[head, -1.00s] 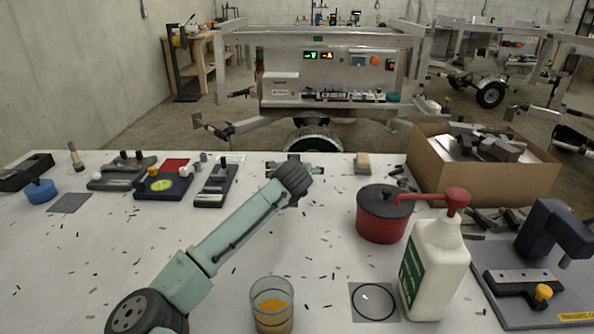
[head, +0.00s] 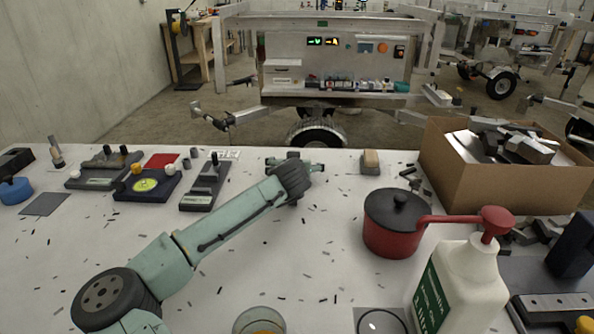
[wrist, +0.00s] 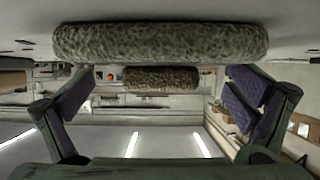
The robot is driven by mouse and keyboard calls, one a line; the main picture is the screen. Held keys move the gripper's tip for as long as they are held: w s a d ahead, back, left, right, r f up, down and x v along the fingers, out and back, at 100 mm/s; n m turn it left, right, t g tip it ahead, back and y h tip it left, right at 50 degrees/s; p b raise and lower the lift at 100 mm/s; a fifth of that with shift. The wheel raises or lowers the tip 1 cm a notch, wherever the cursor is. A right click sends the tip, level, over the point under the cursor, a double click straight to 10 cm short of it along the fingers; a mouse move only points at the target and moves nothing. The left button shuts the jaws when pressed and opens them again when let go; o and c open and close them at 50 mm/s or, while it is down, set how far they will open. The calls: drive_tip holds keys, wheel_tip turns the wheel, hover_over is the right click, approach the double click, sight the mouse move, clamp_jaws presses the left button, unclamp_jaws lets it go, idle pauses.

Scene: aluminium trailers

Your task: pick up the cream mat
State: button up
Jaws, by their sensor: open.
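I cannot make out a cream mat for certain in either view. My gripper (head: 294,160) is at the far edge of the white table, with its fingers spread left and right; nothing shows held in it. In the wrist view, which looks upside down, the two fingers stand wide apart around my gripper's empty gap (wrist: 160,100). A rough grey-brown rounded shape (wrist: 160,42) crosses the top of that view; I cannot tell what it is. A grey square mat (head: 44,204) lies far left.
A red pot (head: 392,235) and white pump bottle (head: 462,290) stand at the right, with a cardboard box (head: 490,185) behind. A glass (head: 260,321) stands at the front edge. Tool stands (head: 145,184) sit at the left. Small dark scraps litter the table. A trailer (head: 335,70) stands beyond.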

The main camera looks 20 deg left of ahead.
drive_tip(key=shift+s+r, duration=0.1)
drive_tip(key=shift+s, duration=0.05)
drive_tip(key=shift+c, duration=0.5)
drive_tip(key=c, duration=1.2)
drive_tip(key=shift+c, duration=0.2)
